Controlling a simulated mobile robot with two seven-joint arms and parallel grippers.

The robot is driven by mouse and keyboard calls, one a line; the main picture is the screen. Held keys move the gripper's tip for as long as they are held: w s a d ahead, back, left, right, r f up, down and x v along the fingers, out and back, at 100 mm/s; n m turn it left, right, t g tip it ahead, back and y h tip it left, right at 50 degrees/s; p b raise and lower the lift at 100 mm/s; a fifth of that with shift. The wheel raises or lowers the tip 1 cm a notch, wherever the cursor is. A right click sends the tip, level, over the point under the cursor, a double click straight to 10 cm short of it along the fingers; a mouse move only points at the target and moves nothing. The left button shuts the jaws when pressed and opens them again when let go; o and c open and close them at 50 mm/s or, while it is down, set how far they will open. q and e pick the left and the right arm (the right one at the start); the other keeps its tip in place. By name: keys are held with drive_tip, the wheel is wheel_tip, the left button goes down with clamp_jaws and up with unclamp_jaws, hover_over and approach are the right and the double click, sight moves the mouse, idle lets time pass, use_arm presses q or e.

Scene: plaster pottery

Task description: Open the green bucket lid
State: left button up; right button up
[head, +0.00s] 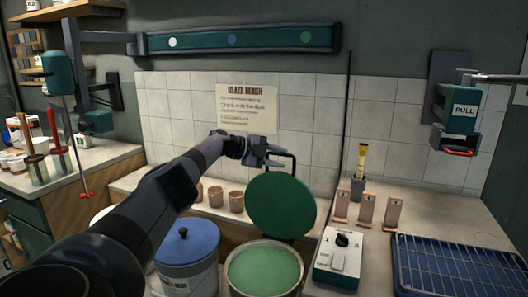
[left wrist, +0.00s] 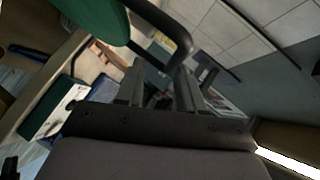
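The green lid (head: 282,205) stands raised and tilted up at the back of the green bucket (head: 265,270), whose green contents show. The lid's dark handle (head: 292,165) sticks up behind its upper edge. My left gripper (head: 275,157) is at the handle, with its fingers apart. In the left wrist view the handle (left wrist: 183,48) curves close beside the left gripper's fingers (left wrist: 160,88), and part of the green lid (left wrist: 98,18) shows at the top left. I see a gap between the fingers with nothing clearly clamped in it. My right gripper is out of view.
A blue-lidded bucket (head: 187,243) stands left of the green one, under my left arm. Small clay cups (head: 236,201) line the ledge behind. On the right are a white switch box (head: 339,258), upright tiles (head: 366,209) and a blue rack (head: 455,265).

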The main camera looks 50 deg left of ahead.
use_arm(q)
drive_tip(key=v, duration=0.6)
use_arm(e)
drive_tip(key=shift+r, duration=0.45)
use_arm(q)
drive_tip(key=shift+o, duration=0.2)
drive_tip(key=shift+s, duration=0.1)
